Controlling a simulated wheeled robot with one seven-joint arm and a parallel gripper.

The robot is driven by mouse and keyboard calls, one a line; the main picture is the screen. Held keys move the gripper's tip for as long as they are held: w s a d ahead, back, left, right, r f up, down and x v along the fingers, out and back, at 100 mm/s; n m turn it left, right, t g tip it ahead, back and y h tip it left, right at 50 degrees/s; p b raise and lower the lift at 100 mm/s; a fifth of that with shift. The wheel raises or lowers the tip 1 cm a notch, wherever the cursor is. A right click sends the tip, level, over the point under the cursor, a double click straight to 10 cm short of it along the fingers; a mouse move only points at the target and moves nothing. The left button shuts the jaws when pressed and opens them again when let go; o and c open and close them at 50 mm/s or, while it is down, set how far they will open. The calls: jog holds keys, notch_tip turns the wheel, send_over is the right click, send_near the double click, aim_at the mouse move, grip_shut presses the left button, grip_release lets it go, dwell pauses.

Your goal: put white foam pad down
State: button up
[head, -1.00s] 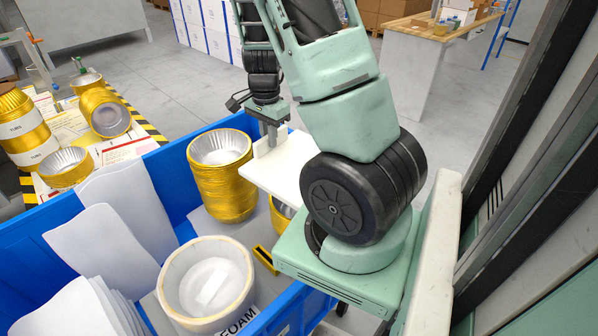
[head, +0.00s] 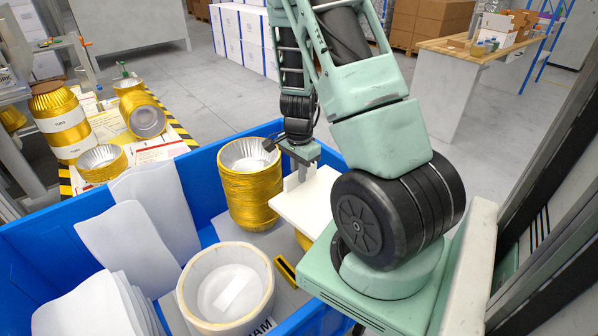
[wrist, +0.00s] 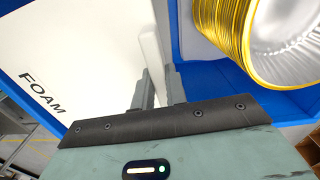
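The white foam pad (head: 314,207) is a flat white board with an upright white ridge. My gripper (head: 303,166) is shut on this ridge and holds the pad level inside the blue bin (head: 84,226), just right of the gold cup stack. In the wrist view the pad (wrist: 75,45) fills the left side, with FOAM printed on it. The ridge stands between the two fingers of my gripper (wrist: 156,88). I cannot tell whether the pad touches anything below it; gold cups are partly hidden under it.
The gold stack is close beside the pad. A table with gold cups (head: 100,163) stands beyond the bin at left.

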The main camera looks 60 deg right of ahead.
jog(key=o, duration=0.4)
notch_tip(320, 180, up, 12)
jog(key=p, duration=0.2)
jog(key=w+a+r+n+y, duration=0.15)
jog(key=a+n, duration=0.45)
jog(key=a, duration=0.6)
jog(key=w+a+r+n, duration=0.1)
jog(key=a+r+n, duration=0.1)
jog(key=a+n, duration=0.8)
jog(key=s+a+r+n, duration=0.2)
jog(key=s+a+n, duration=0.4)
jog(key=a, duration=0.3)
jog(key=s+a+r+n, duration=0.1)
jog(key=s+a+n, duration=0.5)
jog(key=s+a, duration=0.3)
jog(key=shift+a+r+h, duration=0.35)
jog(key=shift+a+h, duration=0.1)
jog(key=shift+a, duration=0.3)
